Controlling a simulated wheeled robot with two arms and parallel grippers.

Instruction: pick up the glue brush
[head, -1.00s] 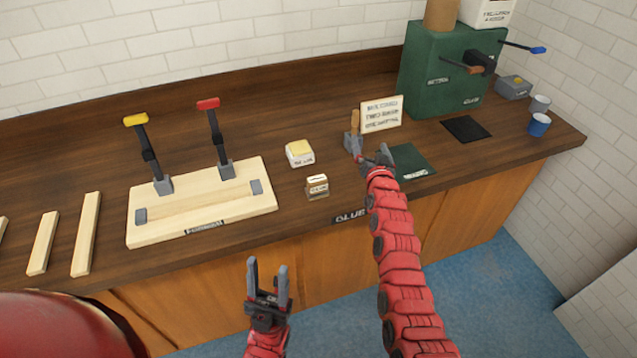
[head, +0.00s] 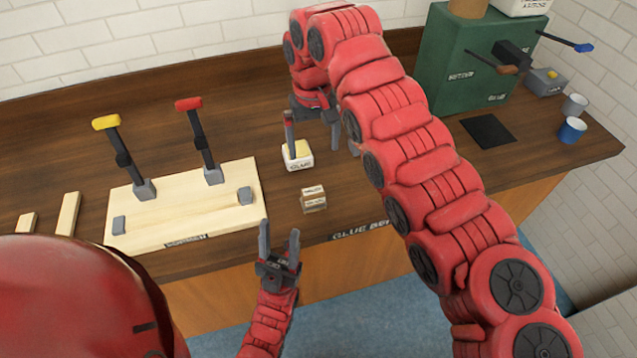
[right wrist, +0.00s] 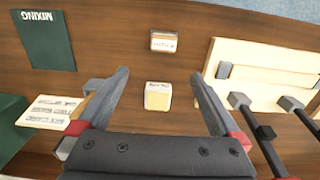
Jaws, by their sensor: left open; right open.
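The glue brush (right wrist: 86,103) shows partly in the right wrist view. Its orange wooden handle is half hidden behind the left finger, beside a grey holder (right wrist: 93,85). In the head view my right arm hides the brush. My right gripper (head: 313,143) is open and empty, pointing down over the bench. Its fingers (right wrist: 160,80) frame a cream glue pot with a yellow top (right wrist: 157,96), which also shows in the head view (head: 299,158). The pot appears below them, not gripped. My left gripper (head: 279,238) is open and empty in front of the bench edge.
A small labelled block (head: 313,199) stands near the front edge. A wooden fixture board (head: 180,225) with yellow and red levers lies left. A white sign (right wrist: 50,111) and a green mixing mat (right wrist: 45,42) are near the brush. A green machine (head: 465,65) stands at right.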

